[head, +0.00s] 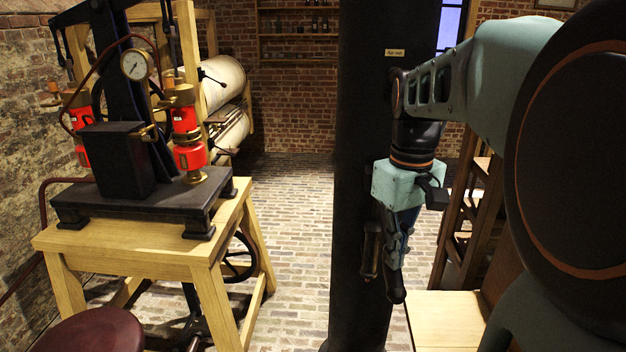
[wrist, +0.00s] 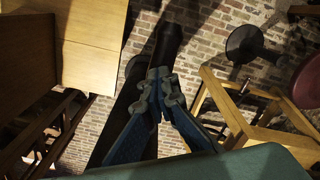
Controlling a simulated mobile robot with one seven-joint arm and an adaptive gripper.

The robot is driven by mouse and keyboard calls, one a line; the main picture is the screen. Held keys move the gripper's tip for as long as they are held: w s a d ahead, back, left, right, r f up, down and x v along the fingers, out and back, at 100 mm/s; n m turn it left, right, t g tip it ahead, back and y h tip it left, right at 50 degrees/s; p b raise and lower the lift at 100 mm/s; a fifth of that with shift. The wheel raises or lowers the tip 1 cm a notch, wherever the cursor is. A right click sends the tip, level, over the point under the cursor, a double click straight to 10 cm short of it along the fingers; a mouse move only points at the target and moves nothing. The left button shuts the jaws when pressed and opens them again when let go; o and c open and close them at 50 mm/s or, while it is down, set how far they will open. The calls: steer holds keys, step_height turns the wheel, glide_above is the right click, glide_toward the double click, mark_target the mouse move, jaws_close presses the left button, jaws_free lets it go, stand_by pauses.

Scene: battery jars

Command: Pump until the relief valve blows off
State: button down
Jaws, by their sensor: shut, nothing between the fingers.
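A hand pump stands on a wooden stand at the left of the head view. It has a dark iron base plate (head: 140,205), a black block (head: 118,160), a round white gauge (head: 136,65) and red cylinders with brass fittings (head: 188,138). I cannot tell which fitting is the relief valve. The gauge needle is too small to read. My gripper (head: 396,294) hangs pointing down in front of a dark column, well to the right of the pump, touching no part of it. It is shut and empty; its closed fingers (wrist: 160,78) also show in the wrist view.
The dark column (head: 355,150) with a small label stands close behind my gripper. A wooden tabletop (head: 440,318) is low at right, a dark red stool (head: 92,332) at lower left. Brick floor (head: 293,200) between stand and column is clear.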

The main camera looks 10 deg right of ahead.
step_height(320, 180, up, 10)
steer(key=p, duration=0.8)
steer(key=shift+r, duration=0.25)
stand_by(0.3)
step_height(320, 180, down, 14)
steer(key=b, duration=1)
steer(key=shift+f, duration=0.2)
step_height(320, 180, up, 14)
steer(key=p, duration=1.2)
steer(key=shift+r, duration=0.15)
